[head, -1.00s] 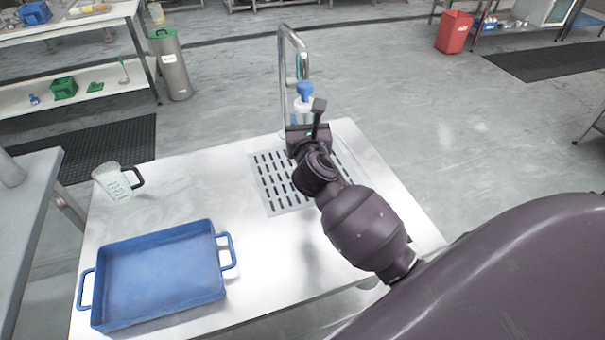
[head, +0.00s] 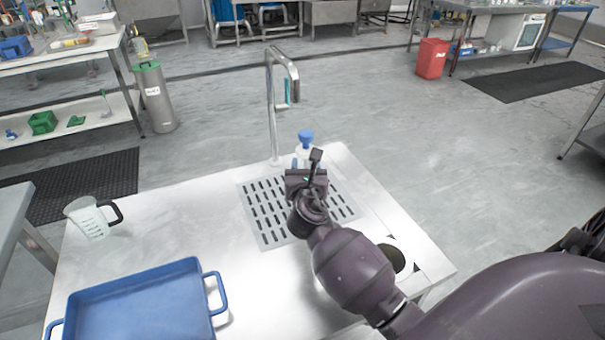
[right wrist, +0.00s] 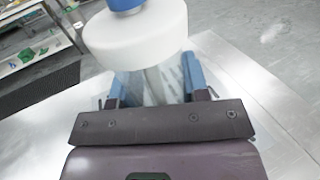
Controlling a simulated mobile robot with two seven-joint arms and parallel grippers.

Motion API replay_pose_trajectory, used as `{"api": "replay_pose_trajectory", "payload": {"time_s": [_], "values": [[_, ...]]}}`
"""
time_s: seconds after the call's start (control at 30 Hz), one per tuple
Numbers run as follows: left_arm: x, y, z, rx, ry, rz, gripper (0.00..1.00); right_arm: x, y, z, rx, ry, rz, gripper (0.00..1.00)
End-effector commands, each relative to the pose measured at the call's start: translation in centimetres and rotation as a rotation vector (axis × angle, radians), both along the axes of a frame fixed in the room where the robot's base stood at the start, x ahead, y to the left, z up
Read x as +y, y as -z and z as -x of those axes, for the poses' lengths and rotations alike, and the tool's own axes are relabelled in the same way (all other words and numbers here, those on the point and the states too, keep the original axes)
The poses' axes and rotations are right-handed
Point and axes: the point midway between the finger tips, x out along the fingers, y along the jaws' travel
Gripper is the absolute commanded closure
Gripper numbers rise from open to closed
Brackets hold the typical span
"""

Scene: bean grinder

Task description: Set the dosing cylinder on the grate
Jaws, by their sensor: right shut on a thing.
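The dosing cylinder has a blue top (head: 306,136) and a white part below it in the head view. In the right wrist view its wide white collar (right wrist: 136,38) fills the top middle, with a narrower clear part below. My right gripper (right wrist: 155,84) is shut on that clear part, one blue finger on each side. In the head view my right gripper (head: 305,172) hides the cylinder's lower part. The slotted grate (head: 270,243) is set in the metal table; the cylinder is near its back edge, and I cannot tell whether they touch. My left gripper is not in view.
A bent metal pipe (head: 271,110) stands behind the grate, close to the cylinder. A clear jug (head: 88,220) with a dark handle and a blue tray (head: 130,300) are on the table's left. A round hole (head: 393,258) is at the right. Table between jug and grate is clear.

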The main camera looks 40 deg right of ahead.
Motion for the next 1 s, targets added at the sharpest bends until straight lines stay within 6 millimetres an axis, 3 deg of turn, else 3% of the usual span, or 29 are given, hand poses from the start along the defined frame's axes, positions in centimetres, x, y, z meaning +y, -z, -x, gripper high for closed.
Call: {"api": "replay_pose_trajectory", "payload": {"time_s": [0.03,0.1,0.5,0.53,0.67,1.0], "values": [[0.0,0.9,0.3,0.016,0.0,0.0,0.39,0.0,1.5,0.0,0.01,0.001,0.0,0.92],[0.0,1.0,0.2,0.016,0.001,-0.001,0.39,0.0,1.9,0.0,0.007,0.001,0.0,0.92],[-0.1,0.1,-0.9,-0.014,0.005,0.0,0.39,0.0,1.9,0.0,0.002,0.0,0.001,0.92],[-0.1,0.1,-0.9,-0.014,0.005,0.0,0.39,0.0,1.9,0.0,0.002,0.0,0.001,0.55],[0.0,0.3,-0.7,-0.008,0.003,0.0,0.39,0.0,1.9,0.0,0.001,0.0,0.0,0.35],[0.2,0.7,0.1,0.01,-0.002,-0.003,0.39,0.0,1.6,0.0,0.0,0.0,0.0,0.33]]}}
